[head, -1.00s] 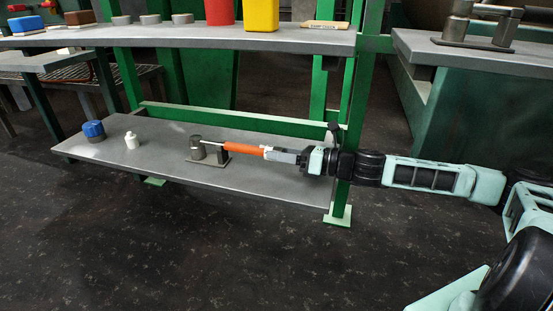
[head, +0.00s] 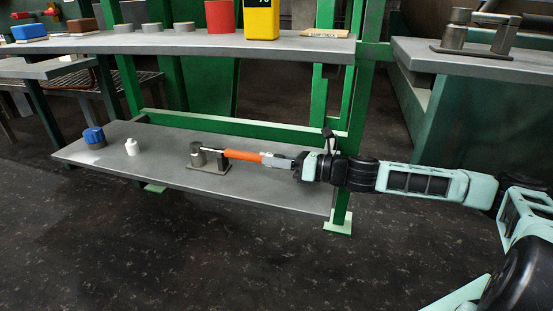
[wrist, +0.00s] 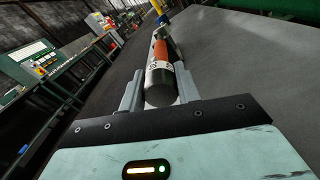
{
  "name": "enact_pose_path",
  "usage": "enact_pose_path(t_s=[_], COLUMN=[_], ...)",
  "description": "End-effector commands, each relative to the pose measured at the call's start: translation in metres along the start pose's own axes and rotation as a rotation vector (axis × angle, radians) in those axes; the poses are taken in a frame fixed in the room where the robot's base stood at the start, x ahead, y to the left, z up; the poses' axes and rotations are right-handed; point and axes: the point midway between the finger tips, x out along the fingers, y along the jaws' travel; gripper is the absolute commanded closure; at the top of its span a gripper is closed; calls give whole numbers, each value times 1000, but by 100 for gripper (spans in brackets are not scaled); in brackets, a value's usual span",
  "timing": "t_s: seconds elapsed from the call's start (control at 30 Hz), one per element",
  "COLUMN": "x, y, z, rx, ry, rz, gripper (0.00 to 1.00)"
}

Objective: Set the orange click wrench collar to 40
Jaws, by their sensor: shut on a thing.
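The orange click wrench (head: 243,155) lies level above the lower shelf, its thin head end at a grey stand (head: 210,166). In the wrist view its orange handle (wrist: 160,50) runs away from me, and a pale band with dark marks (wrist: 160,66) sits in front of a dark grey metal end collar (wrist: 160,88). My gripper (head: 272,161) comes in from the right along the wrench. In the wrist view my gripper (wrist: 158,92) has one finger on each side of the collar and is shut on it. The figures on the band are too small to read.
The grey lower shelf (head: 260,190) also holds a blue-topped pot (head: 94,137) and a small white bottle (head: 131,147). A green post (head: 345,195) stands close by my arm. The upper shelf (head: 170,45) holds a red can and a yellow container (head: 262,20).

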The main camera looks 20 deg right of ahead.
Motion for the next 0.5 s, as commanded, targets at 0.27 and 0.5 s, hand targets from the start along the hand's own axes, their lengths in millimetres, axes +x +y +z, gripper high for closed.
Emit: enact_pose_path(t_s=[0.27,0.5], x=[0,0], y=[1,2], z=[4,4], rx=[-155,-376], ry=[0,1], rz=[-3,-4], gripper=[91,91])
